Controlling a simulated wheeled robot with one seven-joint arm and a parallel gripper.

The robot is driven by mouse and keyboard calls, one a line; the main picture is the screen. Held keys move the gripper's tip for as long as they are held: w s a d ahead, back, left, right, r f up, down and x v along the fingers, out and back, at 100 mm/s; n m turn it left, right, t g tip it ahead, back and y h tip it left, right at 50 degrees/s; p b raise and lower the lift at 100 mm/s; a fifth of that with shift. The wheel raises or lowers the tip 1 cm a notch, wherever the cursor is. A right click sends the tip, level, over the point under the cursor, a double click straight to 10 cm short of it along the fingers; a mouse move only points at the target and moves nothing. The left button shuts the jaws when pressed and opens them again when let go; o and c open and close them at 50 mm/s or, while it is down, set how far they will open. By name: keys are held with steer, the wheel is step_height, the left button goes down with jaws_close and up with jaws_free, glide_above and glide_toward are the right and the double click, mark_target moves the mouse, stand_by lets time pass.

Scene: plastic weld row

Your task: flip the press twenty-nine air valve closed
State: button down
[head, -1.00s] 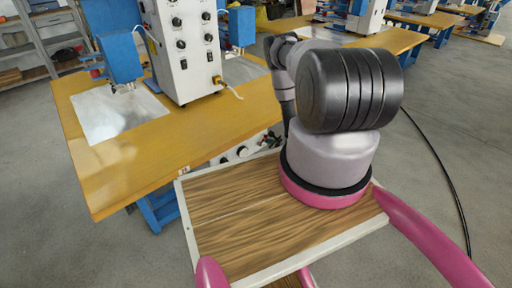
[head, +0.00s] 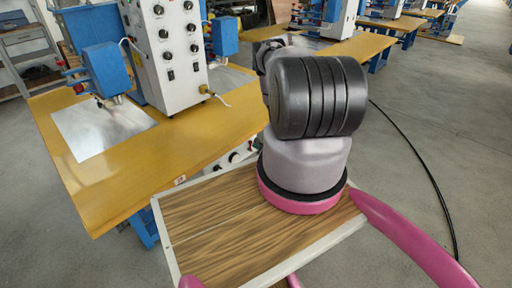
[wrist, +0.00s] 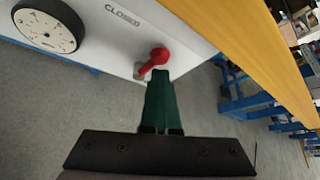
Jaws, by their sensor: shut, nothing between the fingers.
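The air valve has a red lever (wrist: 153,60) on a white panel (wrist: 130,50) in the wrist view. A "CLOSED" label (wrist: 122,14) is printed above it in the picture. My gripper (wrist: 159,76) has green fingers, shut together with nothing between them. Its tips lie right at the red lever in the picture; I cannot tell whether they touch it. In the head view my gripper is hidden behind my arm, and I cannot pick out the red lever there.
A round gauge (wrist: 47,25) is on the same panel. A yellow table edge (wrist: 260,50) runs beside it. In the head view the yellow table (head: 210,125) bears a white control box (head: 170,45) and a blue press (head: 105,68).

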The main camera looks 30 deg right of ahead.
steer(key=shift+a, duration=0.5)
steer(key=d, duration=0.5)
steer(key=s+a, duration=0.2)
steer(key=s, duration=0.7)
steer(key=shift+s+a, duration=0.15)
steer(key=shift+s, duration=0.1)
